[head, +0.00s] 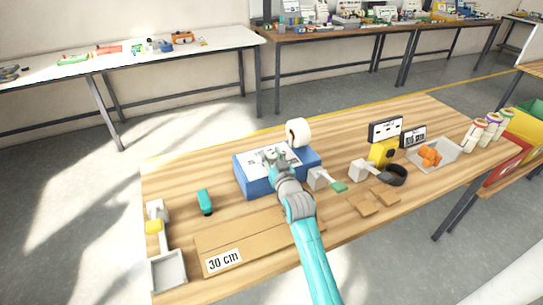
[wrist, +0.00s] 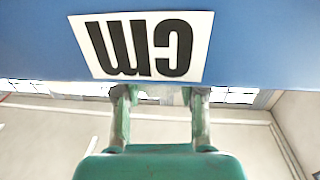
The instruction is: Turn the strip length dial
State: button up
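A blue box (head: 250,186) with a white label plate on top stands in the middle of the wooden table. My gripper (head: 270,157) is over the top of this box. The wrist view shows a blue surface (wrist: 275,40) with an upside-down white "cm" label (wrist: 150,45). My gripper (wrist: 160,95) shows there with its two fingers apart and nothing visible between them. The fingertips end at the edge of the blue surface; I cannot tell whether they touch it. I cannot make out the dial; my gripper covers part of the box top.
A white roll (head: 298,132) stands behind the box. A cardboard sheet marked "30 cm" (head: 240,244) lies in front. A teal tool (head: 205,202) lies left. To the right are a green-tipped lever (head: 338,186), a black ring (head: 397,175) and a grey tray (head: 450,148) with orange pieces.

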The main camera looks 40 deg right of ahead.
jog(key=shift+c, duration=0.5)
jog(key=shift+f+n+t+y, duration=0.25)
jog(key=shift+n+t+y, duration=0.15)
jog(key=shift+n+y, duration=0.75)
jog(key=shift+d+n+y, duration=0.1)
jog(key=shift+n+y, duration=0.25)
jog(key=shift+y, duration=0.8)
jog(key=shift+n+t+y, duration=0.3)
jog(key=shift+n+y, duration=0.6)
jog(key=shift+y, duration=0.5)
jog(key=o, duration=1.1)
jog(key=shift+r, duration=0.1)
jog(key=shift+o, duration=0.2)
